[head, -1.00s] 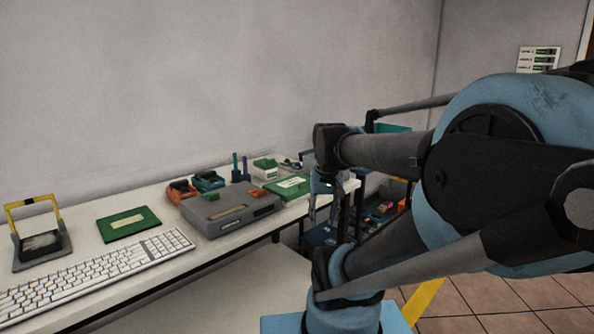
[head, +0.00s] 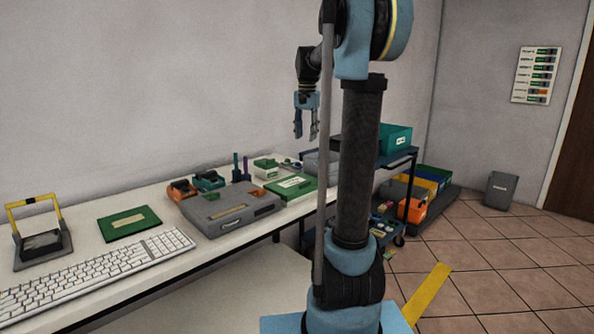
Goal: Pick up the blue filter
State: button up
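I cannot make out a blue filter for certain in the head view. My gripper (head: 305,134) hangs in the air with its fingers pointing down, well above the far end of the white bench (head: 88,210). Its two fingers stand apart and I see nothing between them. The blue bin with small parts (head: 385,230) low beside the bench is partly hidden by my arm, and its contents are too small to tell apart.
The bench carries a white keyboard (head: 95,277), a grey box (head: 229,210), a green case (head: 291,187) and small orange and teal devices. A dark cart (head: 400,158) with a teal bin (head: 396,139) stands behind my arm.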

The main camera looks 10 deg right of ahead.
jog(key=w+r+m, duration=0.1)
jog(key=w+m, duration=0.1)
jog(key=w, duration=1)
jog(key=m, duration=0.2)
send_over(298, 165)
jog(key=w, duration=0.1)
jog(key=f, duration=0.1)
jog(key=shift+g, duration=0.4)
jog(key=f, duration=1.2)
jog(key=shift+w+d+f, duration=0.1)
jog(key=shift+w+d, duration=0.05)
jog(key=shift+d, duration=0.05)
jog(key=shift+w+d+f, duration=0.1)
jog(key=shift+f, duration=1.3)
jog(key=shift+w+d+f, duration=0.1)
jog(key=shift+f, duration=1.25)
jog(key=c, duration=0.8)
